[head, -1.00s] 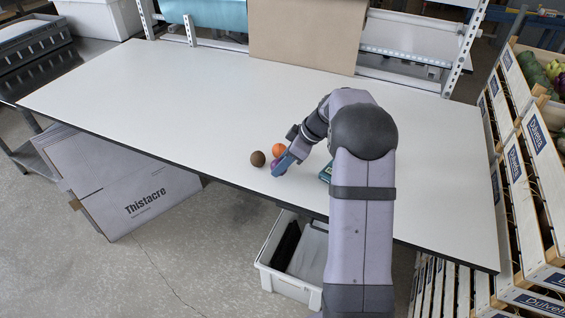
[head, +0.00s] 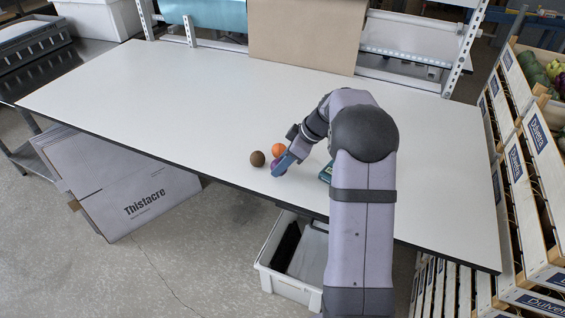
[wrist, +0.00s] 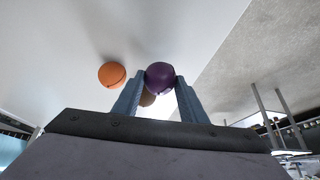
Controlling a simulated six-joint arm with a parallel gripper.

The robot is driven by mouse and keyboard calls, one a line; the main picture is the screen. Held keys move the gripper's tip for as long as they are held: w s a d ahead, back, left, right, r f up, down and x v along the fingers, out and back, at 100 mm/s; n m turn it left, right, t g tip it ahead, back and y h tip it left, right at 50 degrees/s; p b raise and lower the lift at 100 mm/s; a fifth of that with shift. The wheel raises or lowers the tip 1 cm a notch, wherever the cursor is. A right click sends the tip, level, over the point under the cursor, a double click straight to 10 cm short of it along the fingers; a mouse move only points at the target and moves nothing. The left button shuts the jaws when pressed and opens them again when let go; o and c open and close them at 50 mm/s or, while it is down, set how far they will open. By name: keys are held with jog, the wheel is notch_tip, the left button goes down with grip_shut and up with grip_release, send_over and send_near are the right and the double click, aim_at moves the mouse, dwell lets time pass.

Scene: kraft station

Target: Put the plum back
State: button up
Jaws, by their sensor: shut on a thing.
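The plum (wrist: 160,75) is a round purple fruit. In the wrist view it sits between the two blue fingers of my gripper (wrist: 159,88), which are shut on it. In the head view a sliver of the plum (head: 274,162) shows beside my gripper (head: 281,168), low at the table's front part; the fingers hide most of it. I cannot tell whether it touches the table top.
An orange fruit (head: 278,150) and a brown round fruit (head: 257,159) lie close beside the plum. A dark green object (head: 326,173) is partly hidden behind my arm. The white table (head: 170,110) is clear to the left. A grey bin (head: 268,276) stands below the front edge.

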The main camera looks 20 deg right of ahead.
jog(key=shift+f+b, duration=0.7)
jog(key=shift+b, duration=0.75)
dwell(1.6)
jog(key=o, duration=1.2)
jog(key=shift+o, duration=0.2)
jog(key=shift+r, duration=0.1)
jog(key=shift+r+p, duration=2.2)
jog(key=shift+r, duration=1.7)
jog(key=s+a+f+m+g+h, duration=0.1)
jog(key=s+a+f+m, duration=0.1)
jog(key=s, duration=0.8)
jog(key=s+a+f+m+g+h, duration=0.1)
jog(key=s+a+f+m+h, duration=0.1)
jog(key=s, duration=0.7)
jog(key=s+a+f+m+g+h, duration=0.1)
jog(key=s+a+m, duration=0.4)
jog(key=s, duration=0.5)
notch_tip(320, 180, down, 2)
jog(key=shift+s+a+f+m+g+h, duration=0.25)
jog(key=shift+s+a+m+g, duration=0.2)
jog(key=shift+a, duration=0.25)
